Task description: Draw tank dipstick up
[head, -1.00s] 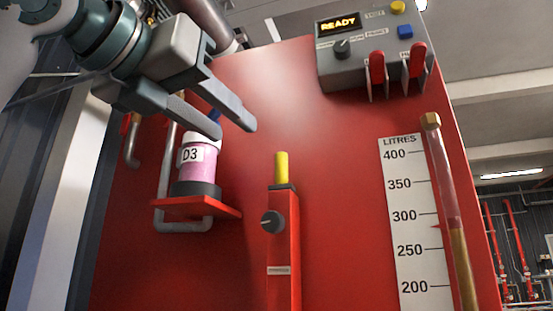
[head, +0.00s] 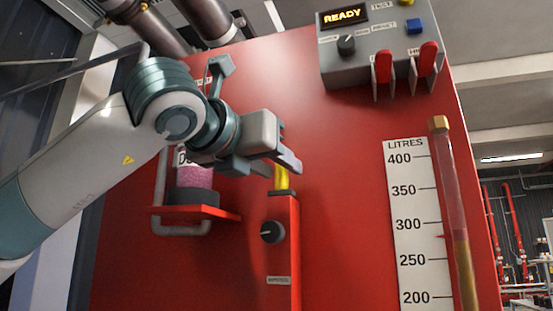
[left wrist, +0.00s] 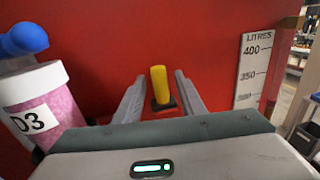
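The dipstick's yellow handle (head: 281,178) stands upright at the top of a narrow red tube (head: 284,250) on the red tank front. My left gripper (head: 288,163) is at the handle's height and covers its upper part in the head view. In the left wrist view the yellow handle (left wrist: 159,84) stands between the two open fingers, with a gap on each side, above a dark collar (left wrist: 163,104). The left gripper (left wrist: 160,92) is open and holds nothing. My right gripper is in neither view.
A jar of pink fluid labelled D3 (left wrist: 42,106) sits on a red shelf (head: 195,211) left of the tube, close to my left gripper. A black knob (head: 272,232) is on the tube. A litre scale (head: 415,230) and a READY control box (head: 375,55) are to the right.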

